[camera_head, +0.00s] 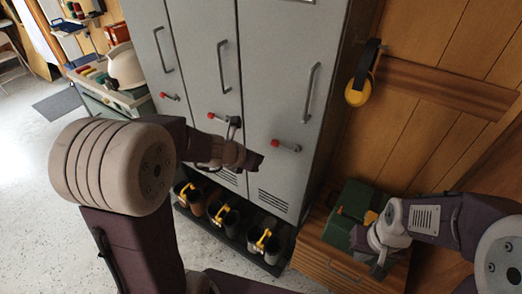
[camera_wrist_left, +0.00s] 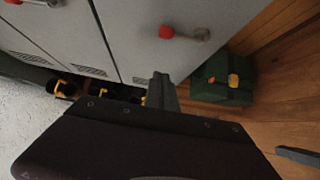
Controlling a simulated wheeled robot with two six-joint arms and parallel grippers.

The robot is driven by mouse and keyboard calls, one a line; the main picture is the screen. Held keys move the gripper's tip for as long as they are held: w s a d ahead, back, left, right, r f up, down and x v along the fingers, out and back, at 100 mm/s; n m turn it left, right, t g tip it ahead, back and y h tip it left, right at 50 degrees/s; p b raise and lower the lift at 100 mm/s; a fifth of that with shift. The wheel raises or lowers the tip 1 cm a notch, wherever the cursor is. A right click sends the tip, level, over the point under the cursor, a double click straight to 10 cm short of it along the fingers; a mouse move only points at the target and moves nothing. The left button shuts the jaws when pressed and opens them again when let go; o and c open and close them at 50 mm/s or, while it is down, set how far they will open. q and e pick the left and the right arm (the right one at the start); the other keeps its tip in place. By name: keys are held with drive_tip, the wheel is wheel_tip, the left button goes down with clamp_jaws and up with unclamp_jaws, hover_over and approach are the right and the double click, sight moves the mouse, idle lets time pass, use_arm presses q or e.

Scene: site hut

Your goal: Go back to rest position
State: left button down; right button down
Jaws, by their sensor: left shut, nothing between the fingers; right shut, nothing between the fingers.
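My left arm comes in from the left in the head view and reaches across the front of the grey lockers (camera_head: 285,95). In the left wrist view my left gripper (camera_wrist_left: 160,85) is shut and empty, in front of the lockers' lower edge. My right gripper (camera_head: 379,268) is shut and empty at the lower right, over the wooden cabinet (camera_head: 325,262) and beside the green box (camera_head: 349,208). The green box also shows in the left wrist view (camera_wrist_left: 222,82), right of the left gripper.
The lockers have red-knobbed handles (camera_head: 278,143). Boots with yellow parts (camera_head: 264,243) stand on a low dark rack below. Yellow ear defenders (camera_head: 359,90) hang on the wooden wall. A bench with a white helmet (camera_head: 125,66) stands at the back left. Floor at left is clear.

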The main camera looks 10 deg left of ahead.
use_arm(q)
drive_tip(key=shift+w, duration=0.15)
drive_tip(key=s+d+m+g+p, duration=0.3)
drive_tip(key=s+m+g+p, duration=0.1)
drive_tip(key=s+m, duration=0.75)
drive_tip(key=s+a+f+m+g+y, duration=0.1)
drive_tip(key=s+a+f+m, duration=0.1)
drive_tip(key=m, duration=0.8)
drive_tip(key=s+a+f+m+g+y, duration=0.1)
drive_tip(key=s+m, duration=0.4)
drive_tip(key=m, duration=0.5)
drive_tip(key=a+f+g, duration=0.1)
drive_tip(key=a, duration=0.1)
drive_tip(key=shift+a+f+m+y, duration=0.3)
drive_tip(key=shift+a+m+y, duration=0.05)
drive_tip(key=shift+y, duration=0.05)
